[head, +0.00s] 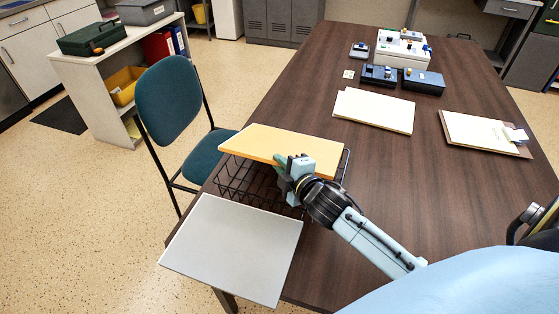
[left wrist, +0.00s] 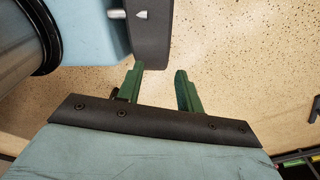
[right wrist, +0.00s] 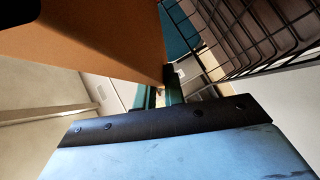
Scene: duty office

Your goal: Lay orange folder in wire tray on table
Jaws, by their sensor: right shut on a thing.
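The orange folder (head: 285,146) is flat and nearly level over the black wire tray (head: 243,190) at the table's near left edge. My right gripper (head: 292,168) is shut on the folder's near edge. The folder hides the back of the tray; whether it touches the rim I cannot tell. In the right wrist view the folder (right wrist: 85,40) fills the upper left, the tray's mesh (right wrist: 245,35) shows at upper right, and the gripper (right wrist: 163,95) is at the folder's edge. My left gripper (left wrist: 162,88) is open and empty over speckled floor.
A grey flat panel (head: 235,250) lies just in front of the tray, reaching past the table edge. A teal chair (head: 170,105) stands left of the table (head: 400,190). Cream folders (head: 374,109), a clipboard (head: 483,133) and dark boxes (head: 424,82) lie farther back. The table's middle is clear.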

